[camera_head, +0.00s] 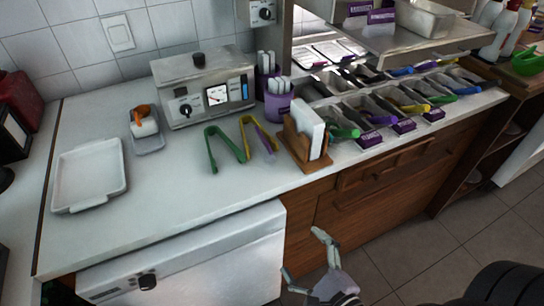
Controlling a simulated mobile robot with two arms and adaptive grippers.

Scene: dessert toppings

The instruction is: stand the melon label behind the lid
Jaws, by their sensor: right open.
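Several small purple labels with print too small to read stand in front of the topping bins, among them a front-left label (369,141), a middle label (404,126) and a right label (433,115). Two more purple labels, one of them the lower shelf label (381,16), stand on the raised steel shelf. I cannot tell which is the melon label. A steel lid with a black knob (198,60) tops the warmer at the back; I cannot tell whether it is the task's lid. My right gripper (305,253) is open and empty, in front of the counter. My left gripper is out of view.
Green tongs (212,150) and yellow and purple tongs lie on the counter beside a wooden napkin holder (293,145). A white tray (62,188) lies at left. Purple cups (277,106) stand behind the tongs. The counter's front left is clear.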

